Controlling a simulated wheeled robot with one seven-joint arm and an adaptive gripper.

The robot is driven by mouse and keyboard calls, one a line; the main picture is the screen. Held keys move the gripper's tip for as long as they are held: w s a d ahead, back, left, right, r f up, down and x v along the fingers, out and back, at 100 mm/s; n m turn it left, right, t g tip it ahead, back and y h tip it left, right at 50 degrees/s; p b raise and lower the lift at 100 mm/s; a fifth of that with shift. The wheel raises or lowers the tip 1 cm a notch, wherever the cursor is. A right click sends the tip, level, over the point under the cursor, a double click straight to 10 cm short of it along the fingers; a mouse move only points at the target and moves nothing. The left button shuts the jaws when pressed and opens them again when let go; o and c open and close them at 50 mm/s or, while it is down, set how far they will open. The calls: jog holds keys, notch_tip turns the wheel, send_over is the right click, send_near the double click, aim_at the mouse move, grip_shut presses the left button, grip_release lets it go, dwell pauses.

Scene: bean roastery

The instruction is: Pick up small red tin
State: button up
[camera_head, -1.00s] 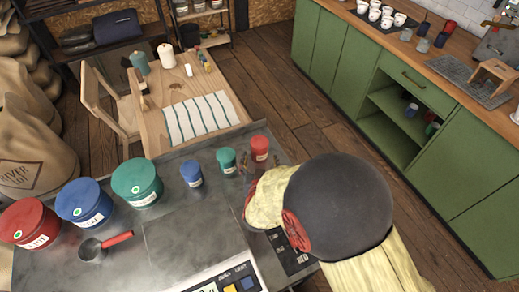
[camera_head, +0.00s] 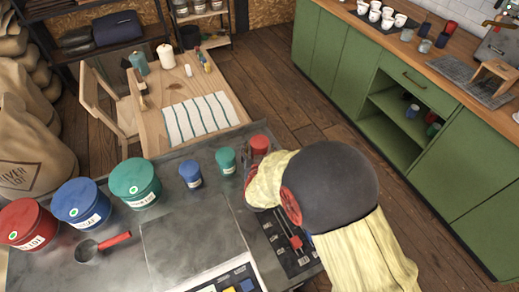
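The small red tin (camera_head: 259,144) stands upright on the grey metal table, near its far right corner. My gripper (camera_head: 253,165) is at the near side of this tin, low over the table. The tin's lower part is partly hidden by the gripper.
A small green tin (camera_head: 226,161) stands close left of the gripper, and a small blue tin (camera_head: 190,174) beyond it. Large red (camera_head: 27,223), blue (camera_head: 81,203) and green (camera_head: 136,183) tins line the left. A red-handled scoop (camera_head: 88,249) lies in front.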

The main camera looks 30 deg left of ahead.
aim_at(259, 147)
jog(key=c, duration=1.1)
jog(key=shift+c, duration=0.2)
jog(key=shift+r, duration=0.2)
jog(key=shift+r, duration=0.25)
notch_tip(259, 147, up, 2)
jog(key=shift+r+p, duration=0.1)
jog(key=shift+p, duration=0.5)
jog(key=s+r, duration=0.1)
jog(key=r, duration=0.1)
jog(key=s+r+p, duration=0.1)
jog(key=s, duration=0.1)
jog(key=s+d+r+p, duration=0.1)
jog(key=r, duration=0.1)
jog(key=shift+s+r, duration=0.15)
jog(key=shift+r, duration=0.2)
jog(key=a+p+v, duration=0.1)
jog(key=p+v, duration=0.1)
jog(key=v, duration=0.8)
jog(key=shift+s+r, duration=0.15)
jog(key=shift+s, duration=0.25)
